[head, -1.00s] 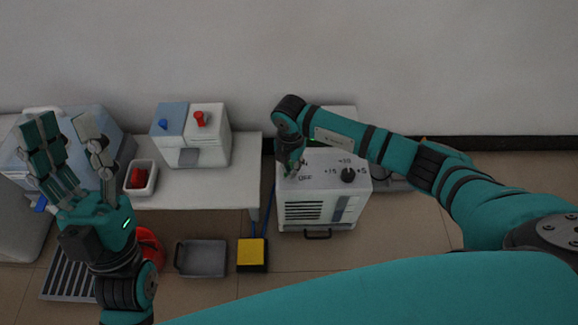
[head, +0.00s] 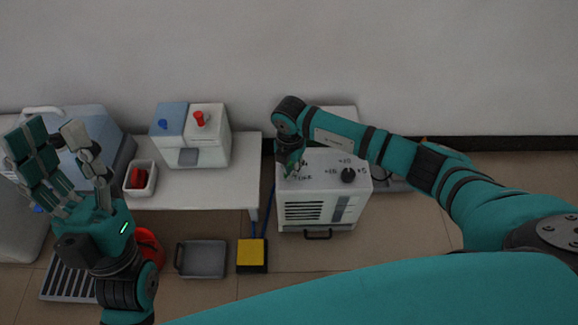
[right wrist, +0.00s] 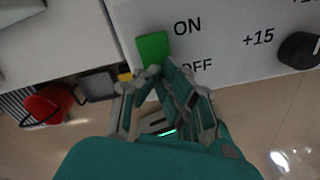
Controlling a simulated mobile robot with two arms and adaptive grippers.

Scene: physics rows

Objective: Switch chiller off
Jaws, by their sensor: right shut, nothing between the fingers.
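The chiller (head: 312,212) is a white box on the floor with printed marks and a black knob (head: 348,175) on its top. In the right wrist view, a green switch (right wrist: 153,48) sits beside the ON mark, with OFF printed below. My right gripper (right wrist: 160,72) is shut and empty, its tips at the lower end of the green switch; whether they touch it I cannot tell. In the head view the right gripper (head: 290,172) covers the switch. My left gripper (head: 48,140) is open and empty, raised at the left, away from the chiller.
A white table (head: 225,190) left of the chiller holds a blue-and-white machine (head: 205,140) and a tray (head: 150,190) with a red thing. A grey bin (head: 202,260) and a yellow-topped block (head: 251,256) are on the floor. The wall is behind.

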